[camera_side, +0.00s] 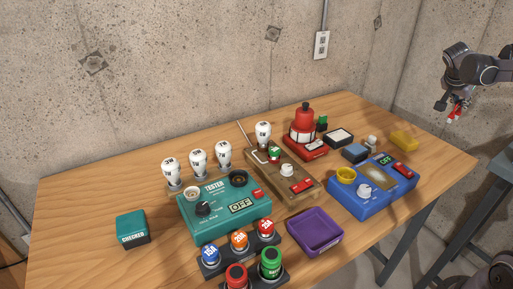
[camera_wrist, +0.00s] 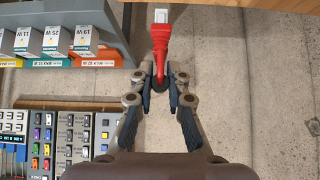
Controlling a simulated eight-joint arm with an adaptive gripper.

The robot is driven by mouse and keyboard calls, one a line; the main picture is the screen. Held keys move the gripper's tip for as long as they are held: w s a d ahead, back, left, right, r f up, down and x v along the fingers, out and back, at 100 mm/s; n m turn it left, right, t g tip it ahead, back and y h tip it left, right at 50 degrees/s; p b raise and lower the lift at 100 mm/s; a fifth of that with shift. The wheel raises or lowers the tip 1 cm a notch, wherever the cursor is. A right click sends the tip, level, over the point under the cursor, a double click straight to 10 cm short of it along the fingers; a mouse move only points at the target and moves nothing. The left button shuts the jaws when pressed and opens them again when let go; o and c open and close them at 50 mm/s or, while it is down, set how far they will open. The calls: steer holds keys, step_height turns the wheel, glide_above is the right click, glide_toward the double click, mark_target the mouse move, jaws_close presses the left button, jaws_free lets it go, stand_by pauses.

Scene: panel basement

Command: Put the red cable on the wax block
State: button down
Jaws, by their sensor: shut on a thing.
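My gripper (camera_side: 446,103) is raised in the air beyond the right end of the table in the side view. It is shut on the red cable (camera_side: 457,108), which hangs below the fingers with a white end. In the wrist view my gripper (camera_wrist: 160,88) has its fingers closed around the red cable (camera_wrist: 160,42), whose white end points to the top of the picture. A yellow block (camera_side: 404,140), which looks like the wax block, lies on the table near its right corner. It is below and left of my gripper, apart from the cable, with its top bare.
A blue device (camera_side: 372,188) stands beside the yellow block, with a dark blue block (camera_side: 355,153) nearby. A red lamp device (camera_side: 304,132), teal tester (camera_side: 225,212) and purple tray (camera_side: 314,232) are further left. Shelves with boxes (camera_wrist: 60,40) fill the wrist view's left.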

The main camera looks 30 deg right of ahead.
steer(key=shift+w+a+f, duration=0.6)
steer(key=shift+w+f, duration=1.2)
steer(key=shift+w+a+f, duration=0.6)
steer(key=shift+w+f, duration=1.2)
steer(key=shift+f, duration=0.05)
steer(key=shift+w+a+f, duration=0.6)
steer(key=shift+w+f, duration=1.2)
steer(key=shift+f, duration=0.1)
steer(key=c, duration=1.3)
jaws_free()
steer(key=shift+c, duration=0.2)
